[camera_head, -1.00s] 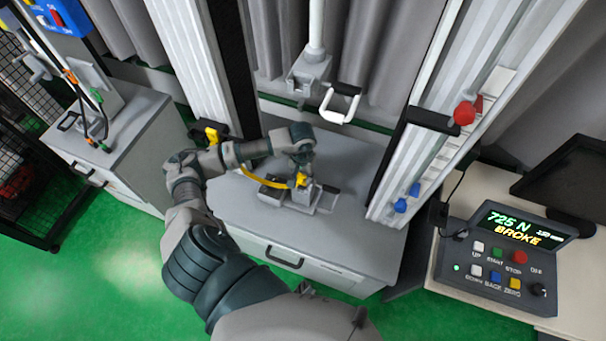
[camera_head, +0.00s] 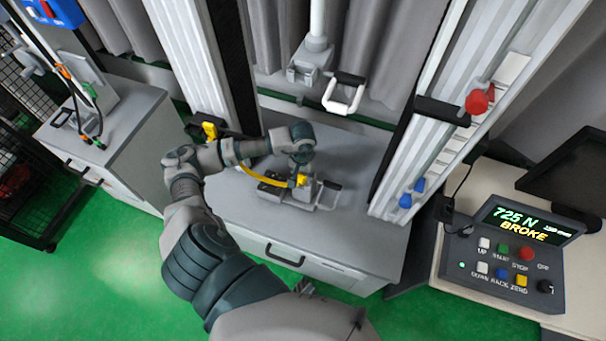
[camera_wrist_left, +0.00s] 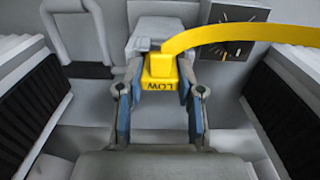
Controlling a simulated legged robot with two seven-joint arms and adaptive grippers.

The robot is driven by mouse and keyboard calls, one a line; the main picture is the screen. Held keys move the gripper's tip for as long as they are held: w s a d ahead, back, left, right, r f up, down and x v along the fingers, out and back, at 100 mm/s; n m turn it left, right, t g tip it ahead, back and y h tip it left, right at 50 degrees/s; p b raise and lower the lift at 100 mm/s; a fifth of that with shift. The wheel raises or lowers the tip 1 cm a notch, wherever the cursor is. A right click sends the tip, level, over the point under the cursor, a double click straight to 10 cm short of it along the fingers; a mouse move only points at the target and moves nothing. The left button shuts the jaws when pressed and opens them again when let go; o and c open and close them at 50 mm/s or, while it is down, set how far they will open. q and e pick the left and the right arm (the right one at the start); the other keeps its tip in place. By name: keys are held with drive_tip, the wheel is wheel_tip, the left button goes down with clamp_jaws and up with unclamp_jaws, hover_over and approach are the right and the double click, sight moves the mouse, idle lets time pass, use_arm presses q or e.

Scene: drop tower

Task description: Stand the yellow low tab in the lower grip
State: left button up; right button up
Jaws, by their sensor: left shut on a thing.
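The yellow low tab (camera_wrist_left: 160,74), lettered LOW, is between the fingers of my left gripper (camera_wrist_left: 158,100) in the left wrist view. A yellow strap (camera_wrist_left: 245,35) runs from it to the right. In the head view the tab (camera_head: 302,180) is small, at the lower grip (camera_head: 325,197), a grey block with a handle on the machine's base. In the wrist view the grey grip block (camera_wrist_left: 160,32) is just beyond the tab. I cannot tell whether the tab is seated in it. My left gripper (camera_head: 301,172) is largely hidden by its wrist. My right gripper is not in view.
The upper grip (camera_head: 310,68) with a white handle (camera_head: 343,93) hangs above. Metal columns stand on both sides, the right one with a red knob (camera_head: 477,101) and blue clips. A control box (camera_head: 515,250) at the right reads 725 N BROKE. A cabinet (camera_head: 105,150) stands left.

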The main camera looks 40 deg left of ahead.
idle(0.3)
use_arm(q)
drive_tip(key=o, duration=1)
wheel_tip(320, 180, up, 12)
drive_tip(key=shift+f, duration=0.1)
